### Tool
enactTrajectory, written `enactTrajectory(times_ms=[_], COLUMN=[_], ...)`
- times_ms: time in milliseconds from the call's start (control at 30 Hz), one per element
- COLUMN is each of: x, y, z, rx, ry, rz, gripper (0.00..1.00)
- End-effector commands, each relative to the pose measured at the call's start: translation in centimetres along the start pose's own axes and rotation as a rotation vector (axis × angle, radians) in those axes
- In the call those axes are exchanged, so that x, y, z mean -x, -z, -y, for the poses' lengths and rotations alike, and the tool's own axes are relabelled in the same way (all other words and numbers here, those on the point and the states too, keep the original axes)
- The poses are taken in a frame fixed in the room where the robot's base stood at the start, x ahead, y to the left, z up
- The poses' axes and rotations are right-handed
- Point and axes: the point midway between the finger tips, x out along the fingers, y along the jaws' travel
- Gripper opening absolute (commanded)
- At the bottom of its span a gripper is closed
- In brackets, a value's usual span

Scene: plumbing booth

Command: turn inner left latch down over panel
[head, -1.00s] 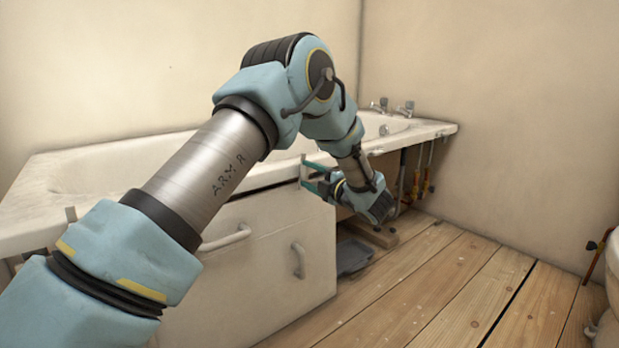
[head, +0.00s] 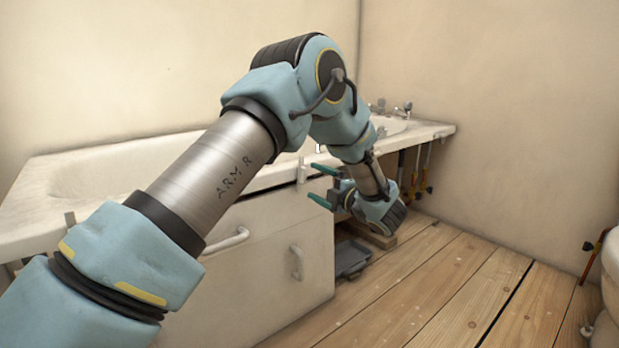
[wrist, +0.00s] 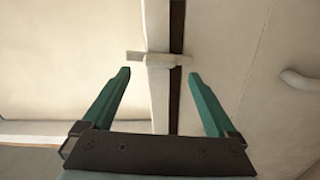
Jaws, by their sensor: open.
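A small pale latch (head: 301,169) hangs upright from the bath rim at the top right corner of the white panel (head: 262,250). In the wrist view the latch (wrist: 158,58) crosses the dark gap between the rim strip and the panel (wrist: 240,70), its end just over the panel's edge. My gripper (head: 312,182) is open and empty, just right of the latch in the head view. In the wrist view its teal fingers (wrist: 160,73) are spread to both sides, short of the latch, with clear space between.
The bath (head: 90,180) runs along the back wall. The panel has two handles, one (head: 228,239) mid-panel and one (head: 297,262) near its right end. Another latch-like tab (head: 70,217) shows at the left. A grey tray (head: 352,258) lies under the bath. The plank floor (head: 430,290) is open.

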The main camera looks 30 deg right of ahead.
Motion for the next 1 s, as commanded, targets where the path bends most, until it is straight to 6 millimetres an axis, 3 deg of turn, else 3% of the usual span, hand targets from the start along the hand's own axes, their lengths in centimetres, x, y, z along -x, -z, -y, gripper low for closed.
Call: enactTrajectory(times_ms=[200, 400, 1000], x=[4.4, 6.5, 6.9], y=[0.0, 0.0, 0.0], z=[-0.2, 0.0, 0.0], rx=[-0.001, -0.001, 0.000], ry=[0.000, 0.000, 0.000], rz=[0.004, 0.001, 0.000], gripper=[0.93, 0.93, 0.93])
